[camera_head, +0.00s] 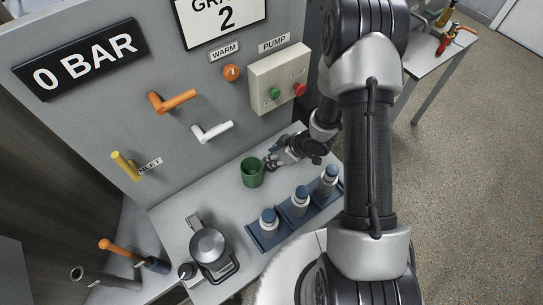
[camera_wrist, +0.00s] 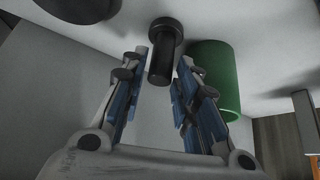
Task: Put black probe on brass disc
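The black probe (camera_wrist: 161,62), a dark cylinder with a wider round end, shows in the wrist view between the fingertips of my gripper (camera_wrist: 162,68). The fingers are apart, with a gap visible on each side of the probe, so my gripper is open. In the head view my gripper (camera_head: 272,161) is low over the grey bench, right beside the green cup (camera_head: 252,172). I cannot make out the probe clearly there. The green cup also shows just right of the probe in the wrist view (camera_wrist: 217,80). I cannot identify a brass disc in either view.
A blue tray (camera_head: 267,243) with several blue-capped bottles stands in front of my gripper. A round metal pot (camera_head: 209,246) stands at the bench's left. Behind is a grey panel with an orange handle (camera_head: 172,101), a white handle (camera_head: 212,131) and a pump box (camera_head: 279,80).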

